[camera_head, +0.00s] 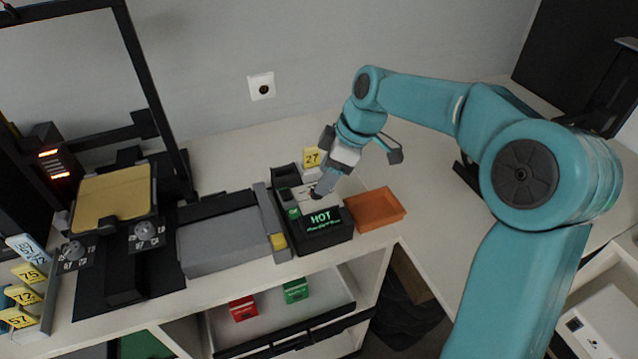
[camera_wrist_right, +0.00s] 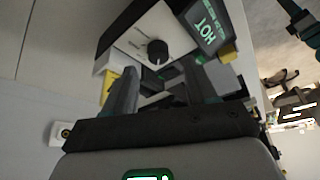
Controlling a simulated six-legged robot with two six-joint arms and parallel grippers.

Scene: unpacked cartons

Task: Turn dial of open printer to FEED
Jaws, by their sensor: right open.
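A dark box-shaped device with a lit green HOT display (camera_head: 324,219) stands on the counter; I take it for the printer. Its black dial (camera_wrist_right: 157,51) sits on a white panel (camera_wrist_right: 137,38) in the right wrist view, where the HOT display (camera_wrist_right: 208,30) also shows. The dial's markings are too small to read. My right gripper (camera_head: 321,189) is over the device's panel and hides part of it in the head view. In the wrist view its two fingers (camera_wrist_right: 163,88) are apart with nothing between them, and the dial lies beyond them. My left gripper is not in view.
An orange tray (camera_head: 375,209) stands right of the device, and a yellow 27 tag (camera_head: 311,157) behind it. A grey flat unit (camera_head: 222,243) is on its left. Farther left is a black frame with a yellow plate (camera_head: 113,205) and two knobs. The counter behind is mostly clear.

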